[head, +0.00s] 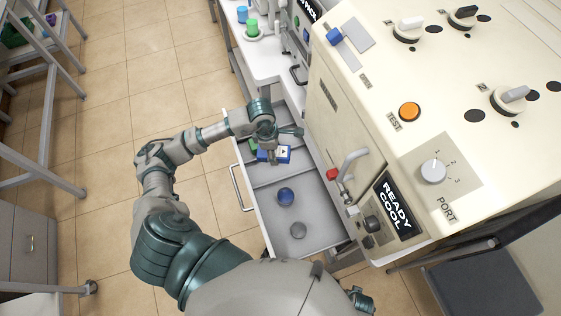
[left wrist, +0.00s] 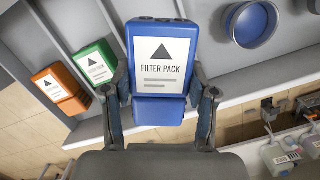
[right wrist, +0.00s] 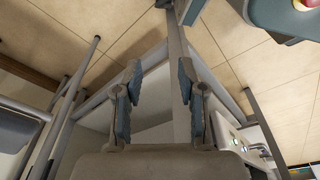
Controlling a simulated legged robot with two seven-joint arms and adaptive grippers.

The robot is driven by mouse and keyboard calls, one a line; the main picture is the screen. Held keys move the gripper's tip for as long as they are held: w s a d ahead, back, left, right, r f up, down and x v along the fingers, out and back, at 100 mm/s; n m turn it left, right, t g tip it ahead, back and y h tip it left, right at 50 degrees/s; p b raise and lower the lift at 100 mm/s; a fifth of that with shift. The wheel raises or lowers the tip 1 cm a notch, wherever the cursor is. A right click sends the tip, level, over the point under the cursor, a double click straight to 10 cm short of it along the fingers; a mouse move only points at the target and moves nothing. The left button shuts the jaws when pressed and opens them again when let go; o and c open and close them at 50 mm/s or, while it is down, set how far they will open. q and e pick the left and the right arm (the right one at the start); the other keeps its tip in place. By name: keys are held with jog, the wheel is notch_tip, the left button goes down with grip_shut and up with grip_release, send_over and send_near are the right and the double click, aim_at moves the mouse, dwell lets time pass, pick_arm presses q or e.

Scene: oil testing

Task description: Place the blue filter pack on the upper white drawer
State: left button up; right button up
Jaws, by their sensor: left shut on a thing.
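The blue filter pack (left wrist: 161,60) has a white label reading FILTER PACK with a black triangle. It sits between the two fingers of my left gripper (left wrist: 162,92), which is shut on it. In the head view the blue pack (head: 282,154) shows under my left gripper (head: 272,142), over the open white drawer (head: 262,222). I cannot tell whether the pack touches the drawer floor. My right gripper (right wrist: 155,100) is open and empty in the right wrist view, with its fingers apart.
A green pack (left wrist: 95,66) and an orange pack (left wrist: 61,88) lie beside the blue one in a drawer compartment. A blue round cup (head: 286,196) and a grey round piece (head: 298,230) sit in the front compartment. The cream machine (head: 440,110) stands close on the right.

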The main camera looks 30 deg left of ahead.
pick_arm(q)
send_over(274, 167)
jog(key=f, duration=0.6)
jog(key=shift+s+a+f, duration=0.25)
jog(key=shift+a, duration=0.15)
jog(key=f, duration=0.1)
jog(key=d+f, duration=0.1)
jog(key=f, duration=0.1)
jog(key=shift+f+b, duration=0.1)
jog(key=shift+b, duration=0.3)
jog(key=shift+c, duration=0.7)
jog(key=shift+s, duration=0.1)
grip_shut()
jog(key=o, duration=1.2)
grip_release()
jog(key=shift+f, duration=0.1)
jog(key=shift+a, duration=0.3)
jog(key=shift+a+r, duration=0.1)
jog(key=shift+r, duration=0.3)
jog(key=r, duration=0.6)
jog(key=r+p, duration=0.1)
jog(key=r, duration=0.2)
jog(key=shift+s+a+r, duration=0.25)
jog(key=shift+a+r, duration=0.45)
jog(key=shift+r, duration=0.35)
pick_arm(e)
jog(key=shift+s+a+f, duration=0.1)
jog(key=shift+a+f, duration=0.05)
jog(key=shift+a, duration=0.2)
